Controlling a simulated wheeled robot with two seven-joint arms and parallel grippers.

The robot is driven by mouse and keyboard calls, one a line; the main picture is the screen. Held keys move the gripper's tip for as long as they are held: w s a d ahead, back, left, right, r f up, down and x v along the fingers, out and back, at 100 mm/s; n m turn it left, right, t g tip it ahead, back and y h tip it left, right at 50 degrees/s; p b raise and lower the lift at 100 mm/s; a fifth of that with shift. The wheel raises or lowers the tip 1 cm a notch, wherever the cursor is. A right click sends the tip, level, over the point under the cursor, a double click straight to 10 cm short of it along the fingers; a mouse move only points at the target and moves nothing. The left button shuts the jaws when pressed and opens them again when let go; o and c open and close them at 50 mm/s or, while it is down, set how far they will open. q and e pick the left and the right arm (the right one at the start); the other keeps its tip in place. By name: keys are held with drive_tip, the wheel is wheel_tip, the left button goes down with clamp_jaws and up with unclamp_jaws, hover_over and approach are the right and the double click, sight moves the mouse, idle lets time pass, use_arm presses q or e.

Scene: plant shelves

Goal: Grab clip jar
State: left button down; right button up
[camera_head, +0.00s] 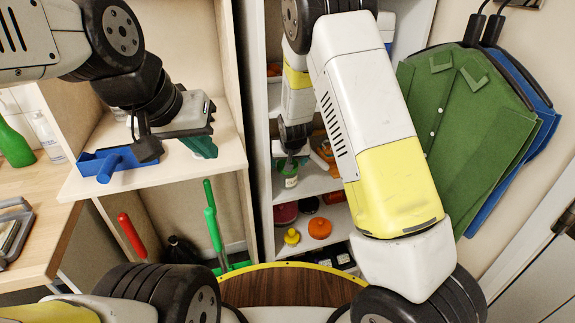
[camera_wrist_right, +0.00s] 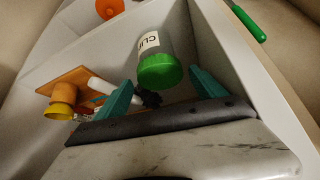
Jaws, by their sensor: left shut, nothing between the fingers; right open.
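The clip jar (camera_wrist_right: 150,44) is a clear jar with a green lid and a white label with partly readable letters. It stands on a white shelf, and its lid faces my right wrist camera. It also shows small in the head view (camera_head: 289,176), below my right arm. My right gripper (camera_wrist_right: 163,80) is open. Its teal fingertips lie on either side of the lid in the picture, with gaps visible; I cannot tell whether they reach down around it. My left gripper (camera_head: 203,148) is shut and empty, over the wooden shelf at left.
A wooden object with a yellow end (camera_wrist_right: 61,100) and small items lie left of the jar, by the shelf wall. An orange pumpkin-like item (camera_head: 320,228) sits on a lower shelf. Green and blue garments (camera_head: 462,125) hang at right.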

drive_tip(key=x, duration=0.4)
drive_tip(key=shift+w+f, duration=0.1)
drive_tip(key=shift+f, duration=0.2)
drive_tip(key=shift+c, duration=0.2)
drive_tip(key=c, duration=1.3)
drive_tip(key=shift+r, duration=0.15)
